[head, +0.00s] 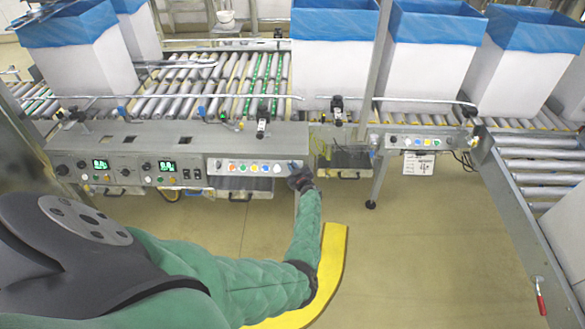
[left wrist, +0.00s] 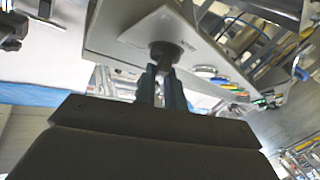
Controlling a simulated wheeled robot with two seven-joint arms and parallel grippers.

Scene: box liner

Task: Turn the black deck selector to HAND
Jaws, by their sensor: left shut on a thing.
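In the left wrist view, the black deck selector (left wrist: 164,52) is a round dark knob on the grey face of a control box. The two fingers of my left gripper (left wrist: 160,84) are shut on it, one at each side. In the head view, my left gripper (head: 300,179) is at the right end of the light-grey button panel (head: 215,167) and hides most of the selector. The selector's markings cannot be read, so its setting cannot be told. My right gripper is not in view.
Coloured buttons (head: 256,168) run along the panel left of my gripper. Further left are green-lit displays (head: 167,167) and other knobs. Roller conveyors (head: 180,95) and tall white boxes with blue liners (head: 335,60) stand behind. Open floor (head: 420,250) lies to the right.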

